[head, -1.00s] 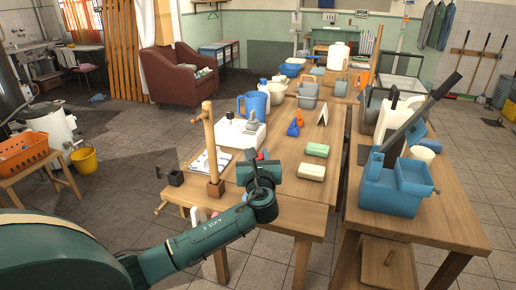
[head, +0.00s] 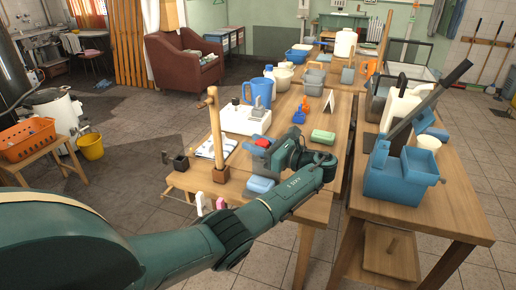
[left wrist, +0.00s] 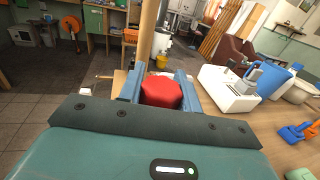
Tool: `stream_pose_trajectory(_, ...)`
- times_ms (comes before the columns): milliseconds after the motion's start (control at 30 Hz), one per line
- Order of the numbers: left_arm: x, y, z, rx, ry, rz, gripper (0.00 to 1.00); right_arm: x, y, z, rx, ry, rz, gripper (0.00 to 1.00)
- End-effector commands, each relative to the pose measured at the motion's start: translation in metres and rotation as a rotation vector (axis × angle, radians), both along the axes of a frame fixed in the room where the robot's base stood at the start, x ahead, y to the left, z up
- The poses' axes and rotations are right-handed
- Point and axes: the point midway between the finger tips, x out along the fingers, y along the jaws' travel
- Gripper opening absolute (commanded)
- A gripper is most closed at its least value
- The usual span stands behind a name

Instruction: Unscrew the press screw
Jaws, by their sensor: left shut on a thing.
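A red, faceted knob-like piece (left wrist: 161,92) sits between the two blue fingers of my left gripper (left wrist: 158,86) in the left wrist view. The gripper is shut on it. In the head view the red piece (head: 262,143) shows at the tip of my left gripper (head: 266,149), above the front of the wooden table. A wooden post (head: 216,135) with a short crossbar stands on a block at the table's left edge. It rises behind the red piece in the left wrist view (left wrist: 147,35). I cannot tell whether the red piece is attached to anything. My right gripper is out of view.
A white box-like device (head: 243,121), a blue jug (head: 261,95) and a green sponge-like block (head: 322,137) stand on the table. A blue tub (head: 398,180) stands on the right table.

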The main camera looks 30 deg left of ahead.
Motion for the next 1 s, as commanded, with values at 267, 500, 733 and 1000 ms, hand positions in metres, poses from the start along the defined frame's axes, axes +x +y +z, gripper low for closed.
stream_pose_trajectory(267,-0.003,0.0,-0.005,-0.002,-0.001,0.181,0.11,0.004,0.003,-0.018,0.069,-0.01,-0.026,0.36)
stream_pose_trajectory(500,-0.005,0.0,-0.003,-0.001,0.001,0.263,0.11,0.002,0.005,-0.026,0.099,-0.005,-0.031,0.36)
stream_pose_trajectory(733,-0.006,0.001,-0.002,-0.001,0.003,0.297,0.11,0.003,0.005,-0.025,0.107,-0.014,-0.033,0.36)
stream_pose_trajectory(1000,-0.006,0.001,-0.002,-0.001,0.003,0.302,0.11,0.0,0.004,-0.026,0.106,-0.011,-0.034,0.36)
